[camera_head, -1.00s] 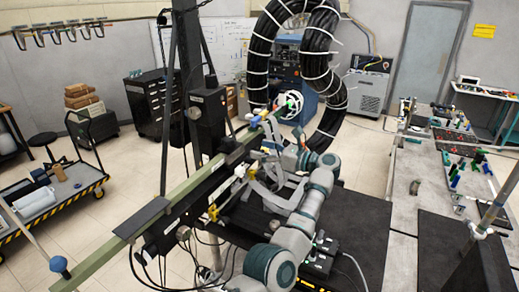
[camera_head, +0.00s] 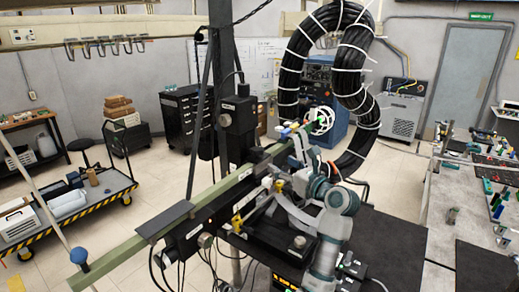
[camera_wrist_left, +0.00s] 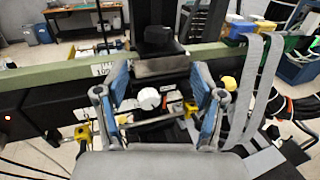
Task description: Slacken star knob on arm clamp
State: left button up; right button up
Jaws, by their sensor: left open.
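My left gripper (camera_wrist_left: 159,74) is open in the left wrist view, with its two blue-padded fingers spread apart. A white round knob (camera_wrist_left: 149,98) shows between the fingers, beyond the palm. I see no contact between it and the fingers. Yellow knobs show to the right (camera_wrist_left: 229,83) and lower left (camera_wrist_left: 82,133). Behind them a green beam (camera_wrist_left: 58,75) runs across, with a black column in the middle. I cannot tell for certain which knob is the clamp's star knob. In the head view my left arm (camera_head: 328,240) reaches up to the clamp assembly beside the beam. My right gripper is not seen.
Grey straps (camera_wrist_left: 250,85) hang close to the right finger. Blue and yellow blocks (camera_head: 287,132) sit on the beam near a white ring (camera_head: 320,121). Thick black cables (camera_head: 360,90) loop behind. A workbench (camera_head: 455,205) stands at right, a cart (camera_head: 100,200) at left.

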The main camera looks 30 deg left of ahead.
aim_at(262, 153)
pick_arm(q)
jog(key=p+x, duration=0.3)
jog(key=x, duration=0.8)
jog(key=shift+a, duration=0.4)
jog(key=shift+w+a+p, duration=0.2)
jog(key=shift+a+p, duration=0.2)
jog(key=shift+a, duration=0.05)
jog(key=shift+d, duration=0.1)
